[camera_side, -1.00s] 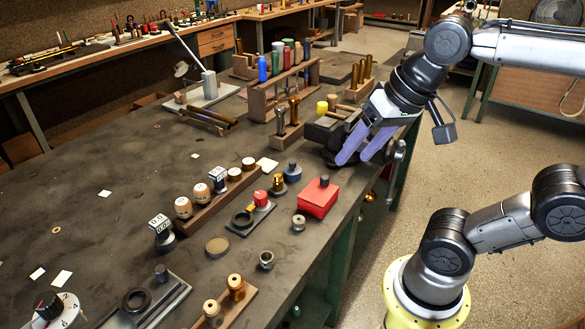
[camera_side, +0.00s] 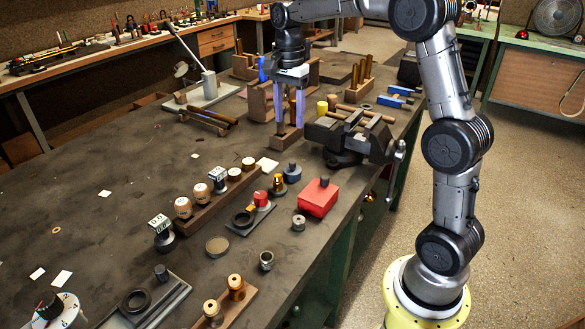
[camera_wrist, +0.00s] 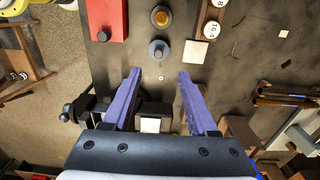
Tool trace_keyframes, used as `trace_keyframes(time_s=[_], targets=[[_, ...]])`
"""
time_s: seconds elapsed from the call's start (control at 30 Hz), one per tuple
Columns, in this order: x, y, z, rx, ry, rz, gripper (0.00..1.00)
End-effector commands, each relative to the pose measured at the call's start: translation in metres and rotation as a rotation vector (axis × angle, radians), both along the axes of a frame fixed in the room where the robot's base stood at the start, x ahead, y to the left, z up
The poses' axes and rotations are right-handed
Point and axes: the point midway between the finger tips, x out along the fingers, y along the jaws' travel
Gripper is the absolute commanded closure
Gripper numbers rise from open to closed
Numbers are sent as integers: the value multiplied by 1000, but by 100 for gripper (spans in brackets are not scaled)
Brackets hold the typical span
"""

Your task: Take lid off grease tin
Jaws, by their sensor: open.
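No thing is clearly marked as the grease tin. A small round blue-grey pot with a dark knob on top (camera_side: 292,173) stands on the bench and looks closed; it also shows in the wrist view (camera_wrist: 158,50), just beyond my fingertips. A flat brownish round disc or tin (camera_side: 217,247) lies nearer the front. A red box with a dark knob (camera_side: 318,198) stands right of the pot, and in the wrist view (camera_wrist: 108,20) at top left. My gripper (camera_side: 290,125) is open and empty, pointing down above the bench, behind the pot. Its two purple fingers (camera_wrist: 159,74) are well apart.
A vise (camera_side: 352,135) stands close to the right of my gripper. A wooden strip with round pieces (camera_side: 215,205) lies in front. The bench's left part is mostly clear.

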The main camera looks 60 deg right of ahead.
Motion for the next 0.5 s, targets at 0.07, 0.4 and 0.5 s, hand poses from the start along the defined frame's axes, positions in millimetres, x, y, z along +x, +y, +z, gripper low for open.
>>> trace_keyframes(time_s=[0.07, 0.4, 0.5], targets=[[-1, -1, -11, 1, 3, -1, 41], [-2, -1, -69, 0, 1, 0, 41], [-2, -1, -77, 0, -1, 1, 41]])
